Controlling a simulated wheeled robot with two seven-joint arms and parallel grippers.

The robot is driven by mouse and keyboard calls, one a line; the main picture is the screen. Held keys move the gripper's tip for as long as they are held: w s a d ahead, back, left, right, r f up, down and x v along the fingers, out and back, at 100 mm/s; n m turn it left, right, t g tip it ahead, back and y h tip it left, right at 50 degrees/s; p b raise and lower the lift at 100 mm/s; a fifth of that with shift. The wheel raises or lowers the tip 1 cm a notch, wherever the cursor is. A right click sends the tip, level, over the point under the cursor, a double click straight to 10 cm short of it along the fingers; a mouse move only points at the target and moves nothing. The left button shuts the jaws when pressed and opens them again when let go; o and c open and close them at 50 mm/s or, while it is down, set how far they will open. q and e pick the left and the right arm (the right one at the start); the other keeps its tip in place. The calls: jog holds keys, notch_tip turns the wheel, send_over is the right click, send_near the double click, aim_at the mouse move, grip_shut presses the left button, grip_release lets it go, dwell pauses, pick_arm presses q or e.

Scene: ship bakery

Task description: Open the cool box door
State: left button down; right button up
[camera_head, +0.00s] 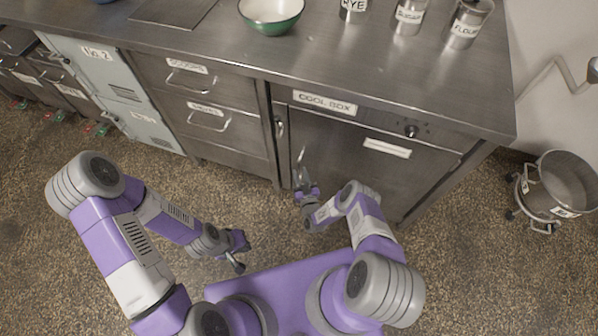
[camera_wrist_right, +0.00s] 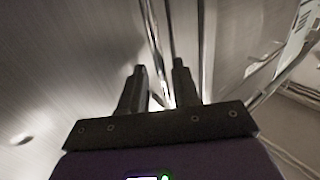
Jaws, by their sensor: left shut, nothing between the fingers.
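The cool box door (camera_head: 350,160) is a steel panel under the counter, below the COOL BOX label (camera_head: 325,103). It looks closed. A slim upright handle (camera_head: 301,154) shows near its left edge. My right gripper (camera_head: 303,178) is in front of the door's left part, just below that handle. In the right wrist view its two dark fingers (camera_wrist_right: 159,68) stand apart. A thin bright upright bar (camera_wrist_right: 153,40) shows between and beyond them; I cannot tell whether they touch it. My left gripper (camera_head: 239,262) is shut and empty, low over the floor, away from the cabinet.
Drawers (camera_head: 205,115) and a pale locker (camera_head: 110,85) stand to the left. The counter (camera_head: 330,55) carries a green bowl (camera_head: 271,14) and labelled tins (camera_head: 467,24). A wheeled metal bin (camera_head: 558,185) stands on the right. Floor before the drawers is clear.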

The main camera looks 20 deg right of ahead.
jog(key=shift+w+b, duration=0.3)
jog(key=shift+w, duration=0.95)
grip_shut()
